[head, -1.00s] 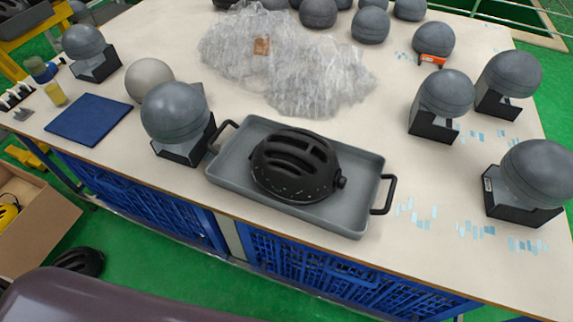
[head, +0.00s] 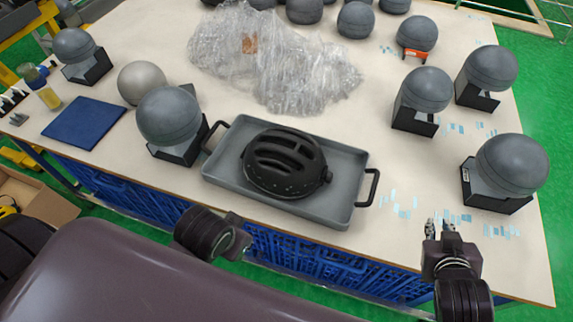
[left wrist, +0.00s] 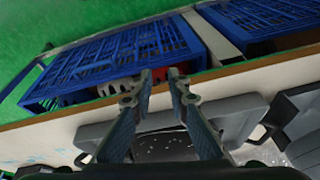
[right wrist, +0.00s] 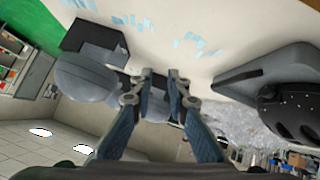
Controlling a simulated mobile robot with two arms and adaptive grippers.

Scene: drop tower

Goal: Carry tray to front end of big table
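The grey tray (head: 345,205) lies flat on the big table (head: 415,245) near its front edge, with a black handle at each short end. A black helmet (head: 283,165) sits in it. My right gripper (head: 439,226) is open and empty, to the right of the tray and apart from its right handle (head: 370,188). The tray also shows in the right wrist view (right wrist: 265,72). My left gripper (left wrist: 160,75) is open and empty near the table edge, with the tray (left wrist: 240,112) low in its wrist view. In the head view its fingers are hard to make out.
A grey head form (head: 170,118) on a black stand is close to the tray's left handle. Another (head: 512,165) stands at the right. Crumpled clear plastic (head: 290,70) lies behind the tray. A blue mat (head: 85,122) is at left. Blue crates (head: 300,255) are under the table.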

